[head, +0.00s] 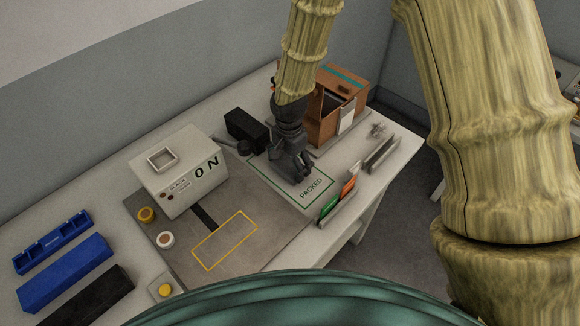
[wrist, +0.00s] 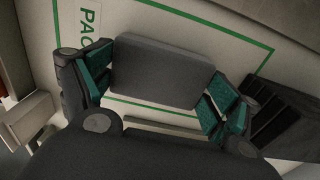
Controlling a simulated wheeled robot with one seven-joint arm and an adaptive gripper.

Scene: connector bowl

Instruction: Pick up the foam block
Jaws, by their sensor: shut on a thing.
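The foam block (wrist: 165,70) is a dark grey rectangular slab in the wrist view. It lies between the teal-padded fingers of my gripper (wrist: 162,86), which is shut on it at its two ends. The block is over the green-outlined PACKED area (wrist: 222,31); I cannot tell whether it touches the surface. In the head view my gripper (head: 296,166) points down at the PACKED area (head: 315,188), and the block is mostly hidden by the fingers there.
A brown open box (head: 322,118) stands right behind my gripper, and a black box (head: 246,130) to its left. A rack with coloured cards (head: 340,200) is at the table's right edge. A white ON machine (head: 180,170) stands left. The yellow-outlined area (head: 225,240) is clear.

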